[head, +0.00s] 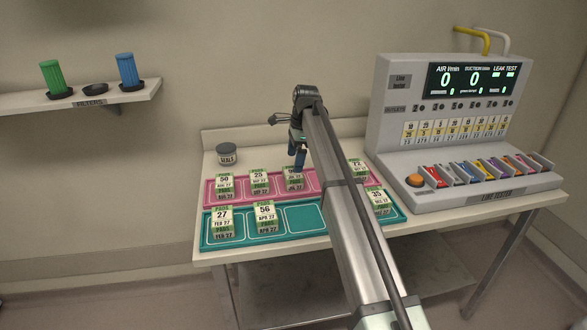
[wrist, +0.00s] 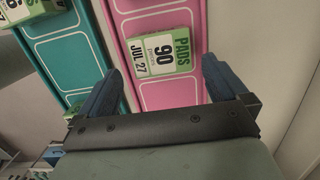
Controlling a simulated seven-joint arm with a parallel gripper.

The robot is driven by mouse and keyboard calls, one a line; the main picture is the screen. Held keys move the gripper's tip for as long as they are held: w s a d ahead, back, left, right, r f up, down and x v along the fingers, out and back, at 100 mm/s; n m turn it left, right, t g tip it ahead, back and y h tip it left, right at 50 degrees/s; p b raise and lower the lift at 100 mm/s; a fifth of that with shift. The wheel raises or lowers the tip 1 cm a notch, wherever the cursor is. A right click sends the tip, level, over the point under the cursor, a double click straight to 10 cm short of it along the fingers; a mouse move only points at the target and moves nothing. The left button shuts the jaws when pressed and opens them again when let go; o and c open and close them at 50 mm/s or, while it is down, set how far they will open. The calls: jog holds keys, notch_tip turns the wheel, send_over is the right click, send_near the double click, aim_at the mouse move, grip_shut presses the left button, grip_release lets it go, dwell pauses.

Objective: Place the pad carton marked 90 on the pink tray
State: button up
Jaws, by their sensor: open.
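The pad carton marked 90 (wrist: 164,51) is green and white, reads JUL 27, and sits in a compartment of the pink tray (wrist: 184,92). In the head view the carton (head: 293,181) is in the back row, partly covered by my gripper. My gripper (head: 297,166) is above it, fingers pointing down. In the wrist view my gripper (wrist: 163,76) is open and empty, one finger off to each side of the carton with gaps. Whether the fingertips reach down to the carton's height I cannot tell.
Other cartons on the pink tray include 50 (head: 225,186), 25 (head: 259,181) and 72 (head: 357,170). The teal tray (head: 305,218) in front holds 27, 56 and 35. A seals jar (head: 227,154) stands behind left; a line tester (head: 460,140) stands right.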

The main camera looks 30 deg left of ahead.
jog(key=shift+w+d+r, duration=0.15)
jog(key=shift+r, duration=1.3)
jog(key=shift+w+d+r, duration=0.15)
jog(key=shift+r, duration=1.3)
